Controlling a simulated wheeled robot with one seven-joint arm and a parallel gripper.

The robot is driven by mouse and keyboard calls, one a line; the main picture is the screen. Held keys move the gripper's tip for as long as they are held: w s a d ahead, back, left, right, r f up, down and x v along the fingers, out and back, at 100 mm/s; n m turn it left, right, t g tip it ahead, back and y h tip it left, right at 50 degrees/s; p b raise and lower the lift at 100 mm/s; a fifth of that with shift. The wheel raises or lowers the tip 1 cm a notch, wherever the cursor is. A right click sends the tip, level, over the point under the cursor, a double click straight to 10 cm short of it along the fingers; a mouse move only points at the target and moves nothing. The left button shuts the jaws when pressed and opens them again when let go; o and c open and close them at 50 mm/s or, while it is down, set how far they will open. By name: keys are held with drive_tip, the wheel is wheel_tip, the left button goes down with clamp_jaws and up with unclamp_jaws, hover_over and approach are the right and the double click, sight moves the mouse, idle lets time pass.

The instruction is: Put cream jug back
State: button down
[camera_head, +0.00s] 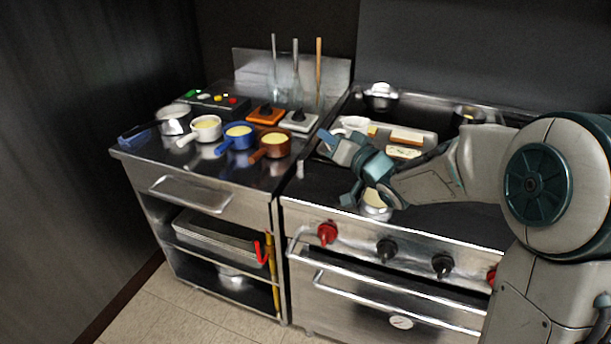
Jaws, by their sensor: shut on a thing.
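My gripper (341,168) is over the front left of the stove top, its teal fingers pointing left. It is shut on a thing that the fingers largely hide. A small round metal vessel with a pale top (376,201) shows just below the gripper, against the fingers. It seems to be the held jug, but its handle and whether it touches the stove cannot be made out. On the left counter stand a cream-white jug (206,129), a blue jug (238,137) and a brown jug (276,145), all with pale contents and handles toward the front left.
A silver pot (174,119) stands left of the jugs. Orange and white scale-like blocks (267,114) and upright rods stand behind. A white cup (353,124) and a tray (408,140) lie behind my gripper. Metal pots stand at the stove's back. Red and black knobs (387,250) line the front.

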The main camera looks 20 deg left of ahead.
drive_tip(key=shift+s+a+f, duration=0.6)
drive_tip(key=shift+a+f, duration=0.45)
drive_tip(key=shift+f, duration=0.35)
drive_tip(key=shift+s+a+f, duration=0.55)
drive_tip(key=shift+a+f, duration=0.5)
drive_tip(key=shift+f, duration=0.35)
drive_tip(key=shift+s+a+f, duration=0.6)
drive_tip(key=shift+a+f, duration=0.45)
drive_tip(key=shift+f, duration=0.35)
drive_tip(key=shift+f, duration=0.1)
drive_tip(key=c, duration=1.5)
unclamp_jaws()
